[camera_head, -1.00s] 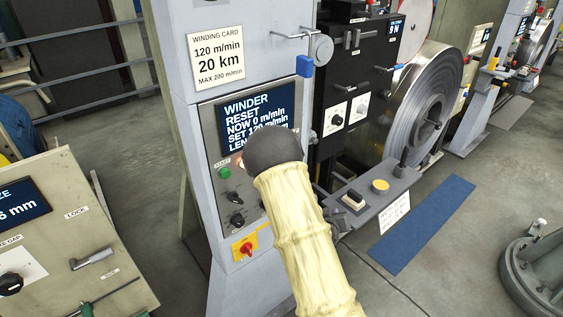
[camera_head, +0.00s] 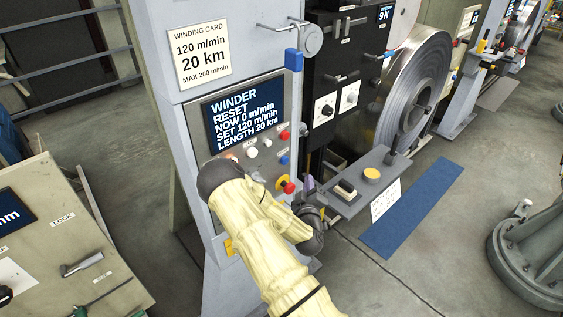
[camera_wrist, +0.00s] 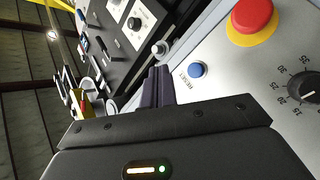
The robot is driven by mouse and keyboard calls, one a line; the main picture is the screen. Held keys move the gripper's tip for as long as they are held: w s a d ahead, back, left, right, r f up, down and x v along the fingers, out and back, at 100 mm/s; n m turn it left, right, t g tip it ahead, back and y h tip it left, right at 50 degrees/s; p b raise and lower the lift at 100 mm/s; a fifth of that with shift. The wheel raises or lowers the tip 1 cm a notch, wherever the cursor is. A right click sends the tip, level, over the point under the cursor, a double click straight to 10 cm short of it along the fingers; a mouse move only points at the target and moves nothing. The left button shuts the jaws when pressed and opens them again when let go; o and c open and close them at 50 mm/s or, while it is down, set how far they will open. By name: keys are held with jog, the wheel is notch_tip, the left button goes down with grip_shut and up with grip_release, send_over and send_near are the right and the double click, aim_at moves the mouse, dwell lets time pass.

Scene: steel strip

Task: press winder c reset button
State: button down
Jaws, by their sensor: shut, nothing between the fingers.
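The winder panel (camera_head: 243,85) is on a grey column; its screen (camera_head: 245,112) reads WINDER, RESET, NOW 0 m/min, SET 120 m/min, LENGTH 20 km. No letter C is legible. A small blue button (camera_head: 283,160) sits on the panel's right side. The wrist view shows a blue button (camera_wrist: 197,69) with the label RESET beside it. My gripper (camera_head: 309,185) is just right of the panel, its dark fingers shut and empty. In the wrist view the fingertips (camera_wrist: 159,73) appear left of the blue button, apart from it. My sleeved arm hides the panel's lower left.
A red mushroom button on yellow (camera_head: 288,187) is close below the blue button, also large in the wrist view (camera_wrist: 252,14). A shelf (camera_head: 350,190) with a yellow button (camera_head: 371,174) juts out at right. A steel coil (camera_head: 410,95) stands behind it.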

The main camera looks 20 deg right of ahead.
send_near(288, 159)
jog(key=w+d, duration=0.3)
jog(key=d, duration=0.1)
jog(key=shift+w+a, duration=0.15)
jog(key=shift+w, duration=0.45)
dwell(1.7)
jog(key=shift+w+a+r+b, duration=0.1)
jog(key=shift+w+a+b, duration=0.05)
jog(key=shift+w+b, duration=0.3)
jog(key=shift+w+a+b, duration=0.2)
jog(key=shift+w+b, duration=0.1)
jog(key=shift+w, duration=0.3)
dwell(0.8)
dwell(0.4)
jog(key=shift+s+d, duration=0.15)
jog(key=shift+s, duration=0.35)
jog(key=shift+s+d, duration=0.2)
jog(key=shift+s, duration=0.3)
